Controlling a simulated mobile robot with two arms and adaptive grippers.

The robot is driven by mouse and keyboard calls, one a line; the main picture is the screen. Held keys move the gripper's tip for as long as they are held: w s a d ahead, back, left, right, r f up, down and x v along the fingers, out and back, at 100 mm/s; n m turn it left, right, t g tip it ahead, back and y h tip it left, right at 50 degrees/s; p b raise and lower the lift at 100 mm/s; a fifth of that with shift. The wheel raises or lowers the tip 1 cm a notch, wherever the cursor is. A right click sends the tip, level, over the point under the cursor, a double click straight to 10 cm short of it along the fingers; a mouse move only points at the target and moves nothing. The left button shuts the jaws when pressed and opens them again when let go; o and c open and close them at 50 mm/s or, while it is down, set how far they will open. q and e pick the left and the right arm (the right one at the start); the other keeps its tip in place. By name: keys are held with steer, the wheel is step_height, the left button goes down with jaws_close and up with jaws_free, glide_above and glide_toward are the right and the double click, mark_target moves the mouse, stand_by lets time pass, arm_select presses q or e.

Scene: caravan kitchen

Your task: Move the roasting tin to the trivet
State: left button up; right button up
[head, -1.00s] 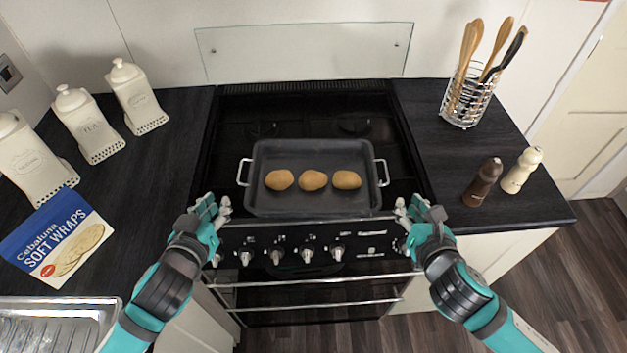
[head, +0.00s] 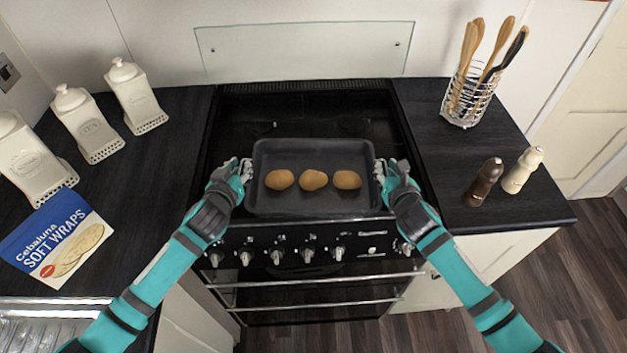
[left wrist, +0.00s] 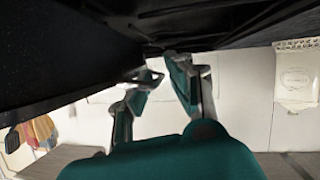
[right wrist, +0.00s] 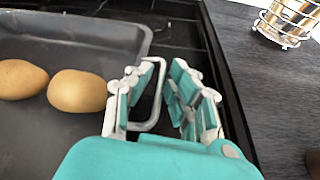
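The dark roasting tin (head: 312,204) sits on the black cooker top with three brown potatoes (head: 313,180) in a row inside. My left gripper (head: 241,170) is at the tin's left handle; in the left wrist view its fingers (left wrist: 161,72) are apart near the handle loop. My right gripper (head: 385,171) is at the right handle; in the right wrist view its fingers (right wrist: 163,78) are apart, with the wire handle (right wrist: 153,112) between them. In the head view the grippers hide most of both handles. No trivet is visible in any view.
Dark worktops flank the cooker (head: 300,104). On the left are white canisters (head: 135,95) and a wraps packet (head: 58,238). On the right stand a utensil holder (head: 467,97), a brown mill (head: 484,182) and a cream mill (head: 522,169). The right worktop's middle is clear.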

arm_select(q)
steer(key=shift+w, duration=0.15)
arm_select(e)
steer(key=shift+w, duration=0.15)
arm_select(q)
jaws_close()
arm_select(e)
jaws_close()
